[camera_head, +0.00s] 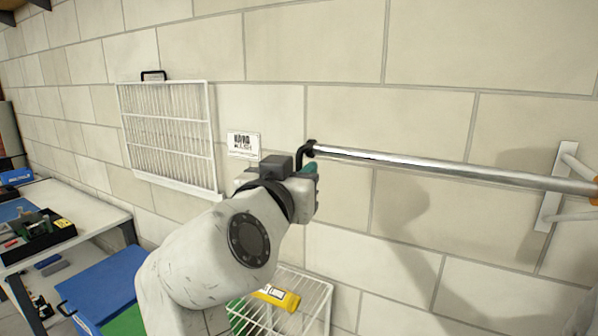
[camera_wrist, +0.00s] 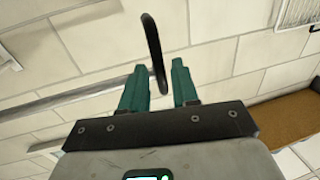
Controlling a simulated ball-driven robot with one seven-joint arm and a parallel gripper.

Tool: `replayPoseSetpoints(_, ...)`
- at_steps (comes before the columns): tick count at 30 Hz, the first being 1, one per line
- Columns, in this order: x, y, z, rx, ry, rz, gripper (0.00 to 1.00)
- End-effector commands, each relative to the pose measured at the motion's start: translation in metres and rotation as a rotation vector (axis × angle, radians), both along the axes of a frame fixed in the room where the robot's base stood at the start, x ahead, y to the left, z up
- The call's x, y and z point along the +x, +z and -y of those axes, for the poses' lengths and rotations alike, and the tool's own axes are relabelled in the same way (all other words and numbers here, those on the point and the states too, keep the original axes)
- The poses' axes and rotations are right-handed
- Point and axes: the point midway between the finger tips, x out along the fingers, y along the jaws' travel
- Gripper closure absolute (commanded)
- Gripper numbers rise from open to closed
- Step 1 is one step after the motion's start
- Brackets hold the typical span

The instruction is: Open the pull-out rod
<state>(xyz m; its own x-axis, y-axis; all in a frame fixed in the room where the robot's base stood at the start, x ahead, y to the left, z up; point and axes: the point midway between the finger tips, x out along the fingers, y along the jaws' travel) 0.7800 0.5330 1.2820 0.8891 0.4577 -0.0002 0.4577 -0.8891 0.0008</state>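The pull-out rod (camera_head: 430,166) is a long silver bar along the brick wall. Its left end carries a bent black handle (camera_head: 305,152). My gripper (camera_head: 309,172) is at this handle, partly hidden behind my wrist. In the wrist view, my gripper (camera_wrist: 164,80) has its two green fingers apart. The curved black handle (camera_wrist: 151,45) reaches down between them, with a narrow gap visible beside it, so the gripper looks open around the handle rather than shut on it. The silver rod also shows in the wrist view (camera_wrist: 75,95), running left behind the fingers.
A white wall bracket (camera_head: 555,190) stands at the rod's right end. A white wire basket (camera_head: 312,292) is below my arm. A table (camera_head: 100,222) stands left.

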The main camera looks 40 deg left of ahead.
Motion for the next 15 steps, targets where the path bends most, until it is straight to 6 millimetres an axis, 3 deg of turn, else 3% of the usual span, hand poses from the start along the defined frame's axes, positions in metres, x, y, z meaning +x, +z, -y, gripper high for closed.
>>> replayPoseSetpoints(9, -0.055, -0.002, 0.027, 0.002, 0.005, 0.000, 0.70)
replayPoseSetpoints(15, -0.077, -0.002, 0.038, 0.000, 0.002, -0.001, 0.70)
